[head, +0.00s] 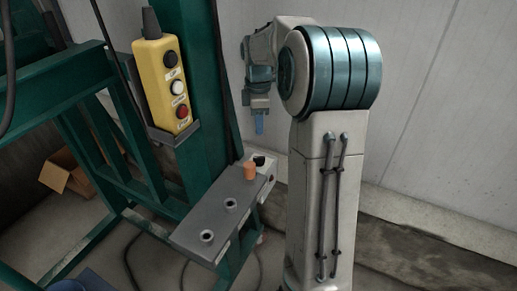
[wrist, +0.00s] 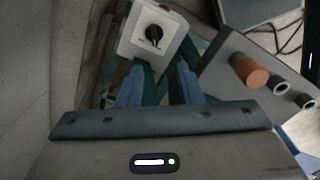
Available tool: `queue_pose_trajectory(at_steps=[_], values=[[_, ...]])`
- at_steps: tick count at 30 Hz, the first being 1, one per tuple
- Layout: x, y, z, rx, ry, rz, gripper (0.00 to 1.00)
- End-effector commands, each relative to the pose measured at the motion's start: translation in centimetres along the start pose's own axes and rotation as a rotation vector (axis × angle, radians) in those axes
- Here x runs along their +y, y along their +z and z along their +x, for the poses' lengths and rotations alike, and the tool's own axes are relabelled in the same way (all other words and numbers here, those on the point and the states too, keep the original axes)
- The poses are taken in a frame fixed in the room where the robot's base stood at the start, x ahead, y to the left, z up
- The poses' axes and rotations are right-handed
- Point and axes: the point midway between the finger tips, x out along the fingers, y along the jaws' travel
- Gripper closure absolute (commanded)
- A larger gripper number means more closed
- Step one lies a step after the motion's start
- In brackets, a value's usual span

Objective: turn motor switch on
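The motor switch is a pale grey-white box with a black rotary knob (wrist: 153,36), at the top centre of the wrist view. I cannot make out the switch box clearly in the head view. My gripper (wrist: 159,88) is open, its two blue fingertips apart with nothing between them. In the wrist view the box lies just beyond the fingertips, roughly in line with the gap, and no contact shows. In the head view my gripper (head: 259,124) points down, above the far end of a grey bracket, and only part of its fingers shows.
The grey bracket (head: 213,213) holds an orange cylinder (head: 250,171) and round sockets; it also shows right of my fingers in the wrist view (wrist: 222,75). A yellow button pendant (head: 161,82) hangs on the green frame (head: 196,150). A pale wall (head: 430,110) stands behind my arm.

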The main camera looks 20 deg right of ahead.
Motion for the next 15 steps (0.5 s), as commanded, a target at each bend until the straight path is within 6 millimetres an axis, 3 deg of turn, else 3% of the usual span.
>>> queue_pose_trajectory(at_steps=[3, 8, 15], values=[[1.3, 0.8, 0.5, 0.009, -0.011, -0.054, 0.67], [1.6, 1.0, 1.5, 0.011, -0.016, -0.077, 0.67], [1.4, 1.0, 6.0, 0.010, -0.019, -0.075, 0.67]])
